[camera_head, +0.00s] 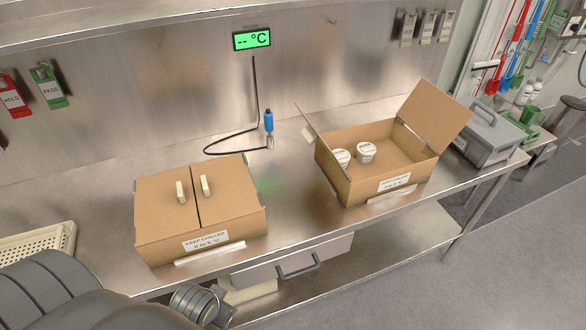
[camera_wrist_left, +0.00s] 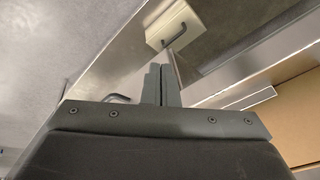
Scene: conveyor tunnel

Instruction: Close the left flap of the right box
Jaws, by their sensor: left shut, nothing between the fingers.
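The right box (camera_head: 352,188) is brown cardboard and stands open on the steel bench, with a white label on its front. Its left flap (camera_head: 317,128) stands up, seen nearly edge-on and leaning outward, with a pale tab (camera_head: 308,134) on its outer side. Its right flap (camera_head: 436,112) is also open, tilted out to the right. Two white cups (camera_head: 366,151) sit inside. My left gripper (camera_wrist_left: 161,82) is shut and empty in the left wrist view, apart from any flap. In the head view my left arm enters at the lower left; its fingers are not visible. My right gripper is not in view.
A closed left box (camera_head: 158,240) with two pale tabs stands on the bench (camera_head: 291,181). A blue-handled probe (camera_head: 268,122) with a black cable lies behind. A grey case (camera_head: 490,140) stands right of the open box. A handled drawer (camera_head: 318,256) is under the bench.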

